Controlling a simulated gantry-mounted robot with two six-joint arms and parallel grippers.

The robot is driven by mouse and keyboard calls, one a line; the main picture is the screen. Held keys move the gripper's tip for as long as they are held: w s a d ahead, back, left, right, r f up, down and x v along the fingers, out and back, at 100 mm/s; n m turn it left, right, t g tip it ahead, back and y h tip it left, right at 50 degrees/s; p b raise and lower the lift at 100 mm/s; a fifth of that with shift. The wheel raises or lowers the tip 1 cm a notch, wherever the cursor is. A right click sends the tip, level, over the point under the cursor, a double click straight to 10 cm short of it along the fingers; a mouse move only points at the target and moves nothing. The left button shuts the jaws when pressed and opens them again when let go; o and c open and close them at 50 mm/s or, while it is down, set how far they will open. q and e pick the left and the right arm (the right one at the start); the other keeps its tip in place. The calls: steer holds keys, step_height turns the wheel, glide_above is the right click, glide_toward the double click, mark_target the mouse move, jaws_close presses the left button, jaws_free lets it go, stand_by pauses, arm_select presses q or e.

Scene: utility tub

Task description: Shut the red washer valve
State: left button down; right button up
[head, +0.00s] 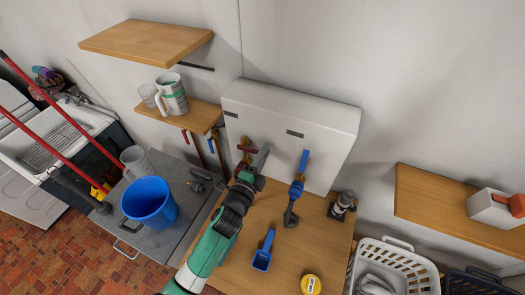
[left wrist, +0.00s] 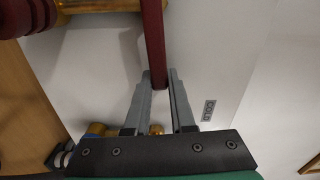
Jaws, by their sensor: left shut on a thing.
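The red washer valve (head: 243,147) is on the front of the white wall box, largely hidden behind my left gripper in the head view. Its long dark red lever (left wrist: 153,40) fills the upper middle of the left wrist view. My left gripper (head: 262,160) reaches up to the valve from below. In the left wrist view its two grey fingers (left wrist: 159,82) are closed around the lever's end. A brass part (left wrist: 85,5) and red round part (left wrist: 30,17) show at the top left. My right gripper is not in view.
A blue-handled valve (head: 298,186) stands right of the red one. A blue scoop (head: 264,250) and yellow tin (head: 310,285) lie on the wooden counter (head: 240,270). A blue bucket (head: 149,202) stands left.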

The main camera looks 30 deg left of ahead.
arm_select(q)
steer(key=shift+f+m, duration=0.4)
steer(key=shift+m, duration=0.2)
steer(key=c, duration=0.8)
jaws_free()
steer(key=shift+o, duration=0.2)
steer(key=shift+s, duration=0.1)
steer(key=s+d+p, duration=0.1)
steer(key=s, duration=1)
steer(key=shift+s+d, duration=0.2)
steer(key=shift+d, duration=0.1)
